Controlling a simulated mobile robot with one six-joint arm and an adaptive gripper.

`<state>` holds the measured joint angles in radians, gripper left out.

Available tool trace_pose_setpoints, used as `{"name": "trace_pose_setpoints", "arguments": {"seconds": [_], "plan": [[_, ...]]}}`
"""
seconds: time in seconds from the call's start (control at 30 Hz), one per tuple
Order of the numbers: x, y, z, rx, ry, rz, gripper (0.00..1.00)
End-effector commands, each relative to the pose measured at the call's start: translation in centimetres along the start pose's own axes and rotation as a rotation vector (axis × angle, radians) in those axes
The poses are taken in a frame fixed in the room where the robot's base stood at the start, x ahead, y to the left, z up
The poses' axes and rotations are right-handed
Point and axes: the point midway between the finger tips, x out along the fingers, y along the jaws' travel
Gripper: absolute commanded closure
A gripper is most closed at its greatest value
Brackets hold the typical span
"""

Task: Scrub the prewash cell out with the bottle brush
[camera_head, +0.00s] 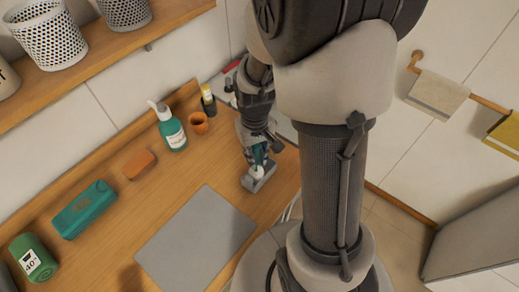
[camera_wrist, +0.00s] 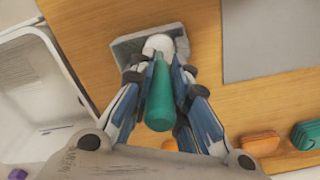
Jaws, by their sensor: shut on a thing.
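My gripper (camera_wrist: 165,90) is shut on the teal handle of the bottle brush (camera_wrist: 160,105). The brush's white head (camera_wrist: 158,45) points away from the wrist camera, at a small grey open box (camera_wrist: 122,48). The box also shows on the wooden counter in the head view (camera_head: 262,181), below my gripper (camera_head: 260,152). The head overlaps the box's open inside in the wrist view; I cannot tell whether it touches the floor or walls. No label marks the box as the prewash cell, and its inner divisions are hidden by the brush and fingers.
A grey mat (camera_head: 195,240) lies on the counter nearby. A pump bottle (camera_head: 172,132), orange cup (camera_head: 199,123), orange block (camera_head: 139,164) and teal case (camera_head: 86,210) stand along the back. A white basin (camera_wrist: 40,85) lies left in the wrist view.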

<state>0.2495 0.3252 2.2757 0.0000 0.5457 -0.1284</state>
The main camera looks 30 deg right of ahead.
Motion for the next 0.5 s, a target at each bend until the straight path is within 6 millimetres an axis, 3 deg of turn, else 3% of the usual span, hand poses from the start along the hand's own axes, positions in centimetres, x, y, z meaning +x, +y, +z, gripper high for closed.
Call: {"name": "trace_pose_setpoints", "arguments": {"seconds": [0.17, 0.5], "plan": [[-0.7, -0.1, 0.0, 0.001, 0.002, 0.000, 1.00], [-4.2, -0.1, -0.1, 0.000, 0.004, 0.001, 1.00]]}}
